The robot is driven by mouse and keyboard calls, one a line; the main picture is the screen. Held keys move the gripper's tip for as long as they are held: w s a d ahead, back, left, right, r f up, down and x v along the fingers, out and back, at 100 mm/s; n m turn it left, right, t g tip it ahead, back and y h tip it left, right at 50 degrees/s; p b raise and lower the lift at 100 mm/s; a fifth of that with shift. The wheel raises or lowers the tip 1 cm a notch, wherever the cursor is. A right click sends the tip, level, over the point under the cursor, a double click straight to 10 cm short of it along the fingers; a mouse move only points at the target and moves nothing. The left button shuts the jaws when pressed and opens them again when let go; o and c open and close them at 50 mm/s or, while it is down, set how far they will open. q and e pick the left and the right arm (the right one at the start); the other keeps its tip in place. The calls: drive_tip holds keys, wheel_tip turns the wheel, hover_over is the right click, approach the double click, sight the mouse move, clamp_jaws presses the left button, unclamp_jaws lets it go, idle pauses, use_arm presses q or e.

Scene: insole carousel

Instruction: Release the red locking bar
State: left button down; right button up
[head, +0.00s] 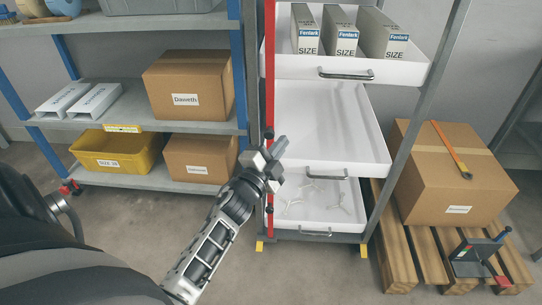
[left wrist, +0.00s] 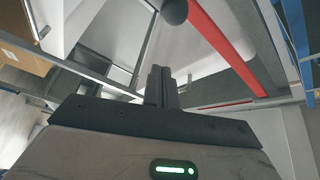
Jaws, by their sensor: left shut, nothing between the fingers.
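The red locking bar (head: 269,60) stands upright along the left front post of the rack with white drawers (head: 330,120). Dark knobs show on or near it, at gripper height and lower down. In the left wrist view the bar (left wrist: 222,42) slants across the upper part, with a round dark knob (left wrist: 174,12) near its upper end. My left gripper (head: 275,160) is in front of the bar at middle-drawer height and hides part of it. Its fingers (left wrist: 164,82) are together and empty. I cannot tell if they touch the bar. My right gripper is out of view.
The top drawer (head: 350,67) holds three Fenlark boxes; the middle one is empty; the bottom one (head: 300,222) holds small white pieces. Blue-posted shelving (head: 240,60) stands close left. A pallet (head: 405,255) with a carton (head: 450,175) stands right.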

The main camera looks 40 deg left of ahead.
use_arm(q)
drive_tip(key=w+a, duration=0.1)
drive_tip(key=a, duration=0.1)
drive_tip(key=w+a+f+b, duration=0.1)
drive_tip(key=shift+w+a+f, duration=0.15)
drive_tip(key=shift+w+a, duration=0.2)
drive_tip(key=shift+w, duration=0.05)
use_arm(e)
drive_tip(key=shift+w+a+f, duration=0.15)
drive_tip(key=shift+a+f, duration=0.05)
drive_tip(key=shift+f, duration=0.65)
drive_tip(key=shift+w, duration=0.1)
